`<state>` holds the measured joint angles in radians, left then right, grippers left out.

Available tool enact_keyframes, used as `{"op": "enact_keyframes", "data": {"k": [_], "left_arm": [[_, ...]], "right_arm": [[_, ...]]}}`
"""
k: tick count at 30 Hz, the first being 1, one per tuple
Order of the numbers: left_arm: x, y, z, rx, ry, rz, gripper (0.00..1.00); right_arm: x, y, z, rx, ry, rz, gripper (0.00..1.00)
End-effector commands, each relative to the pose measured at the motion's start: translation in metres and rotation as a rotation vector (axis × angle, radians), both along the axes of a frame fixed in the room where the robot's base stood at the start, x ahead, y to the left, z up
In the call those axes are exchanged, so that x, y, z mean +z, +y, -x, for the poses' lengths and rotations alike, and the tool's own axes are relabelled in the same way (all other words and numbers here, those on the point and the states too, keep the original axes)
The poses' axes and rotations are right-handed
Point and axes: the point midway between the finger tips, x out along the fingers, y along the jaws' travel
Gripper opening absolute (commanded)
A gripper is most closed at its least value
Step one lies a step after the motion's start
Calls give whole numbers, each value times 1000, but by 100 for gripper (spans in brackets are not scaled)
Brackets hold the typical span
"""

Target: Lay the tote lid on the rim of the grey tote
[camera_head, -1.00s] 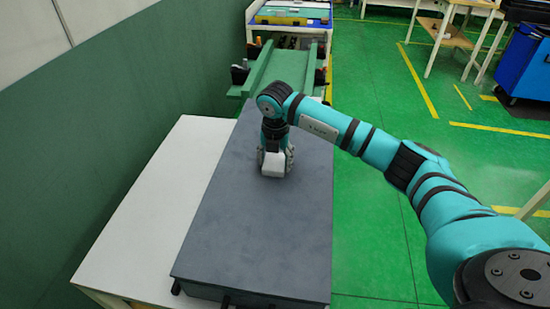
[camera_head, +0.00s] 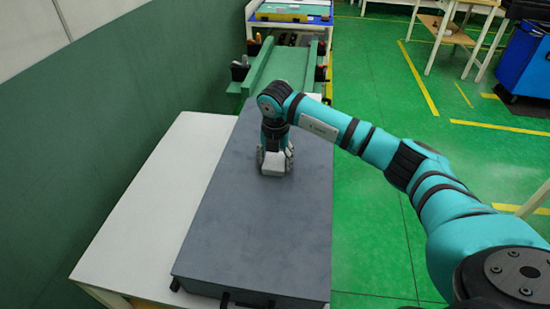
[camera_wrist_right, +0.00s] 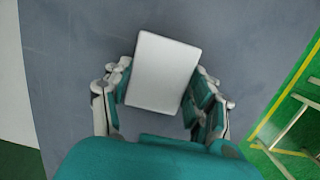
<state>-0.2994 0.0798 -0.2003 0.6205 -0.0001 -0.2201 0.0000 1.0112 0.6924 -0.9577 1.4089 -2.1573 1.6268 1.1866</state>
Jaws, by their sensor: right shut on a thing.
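The tote lid (camera_head: 235,225) is a large dark grey panel lying roughly level above the white table. A white block-shaped grip (camera_head: 272,170) stands up from its top. My right gripper (camera_head: 274,160) points down and is shut on this grip. In the right wrist view, the fingers of the right gripper (camera_wrist_right: 162,92) are on both sides of the white grip (camera_wrist_right: 163,70), with the grey lid (camera_wrist_right: 70,70) behind. The lid hides nearly all of the grey tote, so I cannot tell whether it touches the rim. My left gripper is out of view.
The white table (camera_head: 140,225) has free room left of the lid. A green wall (camera_head: 80,140) runs along the left. A green rack (camera_head: 282,70) stands beyond the far end. Black parts (camera_head: 225,298) show under the lid's near edge. Open green floor (camera_head: 380,240) lies to the right.

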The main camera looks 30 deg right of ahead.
Motion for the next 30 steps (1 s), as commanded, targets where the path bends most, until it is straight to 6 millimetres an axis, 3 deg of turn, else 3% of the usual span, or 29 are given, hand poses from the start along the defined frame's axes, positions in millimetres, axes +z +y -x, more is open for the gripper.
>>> {"op": "enact_keyframes", "data": {"k": [3,4,9,20,23,30], "left_arm": [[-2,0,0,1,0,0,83],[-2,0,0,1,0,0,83],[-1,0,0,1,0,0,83],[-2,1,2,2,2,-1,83],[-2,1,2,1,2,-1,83],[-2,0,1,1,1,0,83]], "right_arm": [[-3,0,0,0,-1,0,13],[-2,0,0,0,-1,0,60],[-2,0,0,0,-1,-1,82],[1,0,0,0,0,0,85],[12,1,1,-1,-1,0,85],[62,4,8,0,-5,0,85]]}}
